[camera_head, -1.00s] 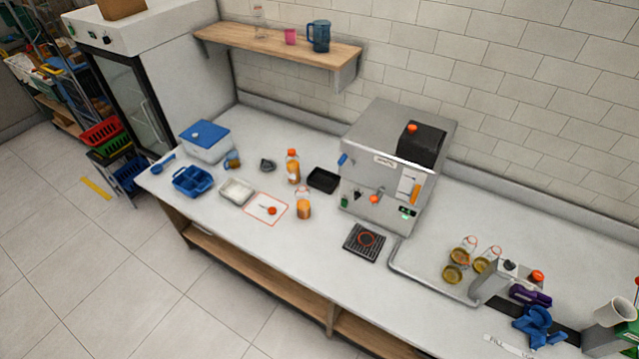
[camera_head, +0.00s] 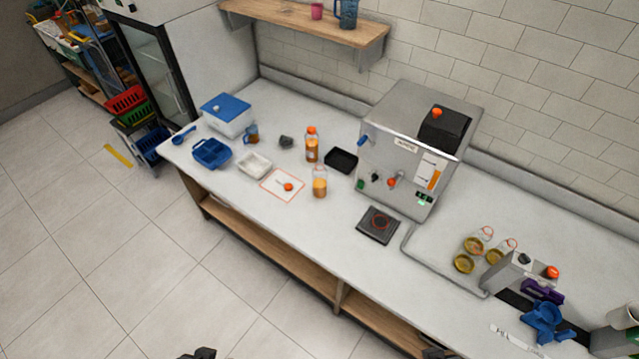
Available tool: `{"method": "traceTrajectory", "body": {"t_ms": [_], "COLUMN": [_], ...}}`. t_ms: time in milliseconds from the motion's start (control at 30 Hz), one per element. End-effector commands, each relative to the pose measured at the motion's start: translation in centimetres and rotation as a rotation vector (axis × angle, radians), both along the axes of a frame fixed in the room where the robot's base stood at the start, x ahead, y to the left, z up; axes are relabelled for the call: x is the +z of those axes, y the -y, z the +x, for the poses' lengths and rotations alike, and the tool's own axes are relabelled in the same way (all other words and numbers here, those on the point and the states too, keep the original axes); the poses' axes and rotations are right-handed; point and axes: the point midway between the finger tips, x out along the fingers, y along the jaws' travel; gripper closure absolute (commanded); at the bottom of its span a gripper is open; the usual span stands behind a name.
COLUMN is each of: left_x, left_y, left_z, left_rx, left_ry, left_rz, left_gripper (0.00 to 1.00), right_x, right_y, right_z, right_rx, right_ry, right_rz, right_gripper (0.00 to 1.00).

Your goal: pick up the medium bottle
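An orange-filled bottle with an orange cap (camera_head: 311,148) stands upright on the counter, left of the juicer. A second orange-filled bottle (camera_head: 320,184), with no orange cap visible, stands in front of it, near the counter's front edge. Several clear containers with yellowish bases (camera_head: 474,245) are at the right. I cannot tell for sure which one is the medium bottle. Dark tips at the bottom edge look like my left gripper (camera_head: 203,353) and my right gripper (camera_head: 437,352). Both are cut off, in front of the counter and far from the bottles. Their openings cannot be seen.
A steel juicer (camera_head: 405,150) stands against the wall, with a black tray (camera_head: 341,160) beside it. A red-edged white mat (camera_head: 270,190), a white tray (camera_head: 254,165) and a blue caddy (camera_head: 211,153) lie to the left. The counter's front strip (camera_head: 345,255) is clear.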

Motion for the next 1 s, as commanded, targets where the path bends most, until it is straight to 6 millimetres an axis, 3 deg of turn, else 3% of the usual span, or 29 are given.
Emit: {"method": "traceTrajectory", "body": {"t_ms": [500,867,1000], "left_x": [0.03,0.03,0.03], "left_y": [0.23,0.31,0.25], "left_z": [0.02,0.03,0.02], "left_rx": [0.006,0.008,0.007], "left_ry": [0.001,0.0,0.0], "left_rz": [-0.01,-0.013,-0.011], "left_gripper": [0.56,0.01,0.01], "right_x": [0.0,0.01,0.01], "right_y": [0.01,0.02,0.02], "right_z": [0.0,0.01,0.01], "right_rx": [0.0,0.0,0.0], "right_ry": [0.0,0.0,0.0], "right_rz": [0.0,0.0,0.0], "right_gripper": [0.52,0.52,0.52]}}
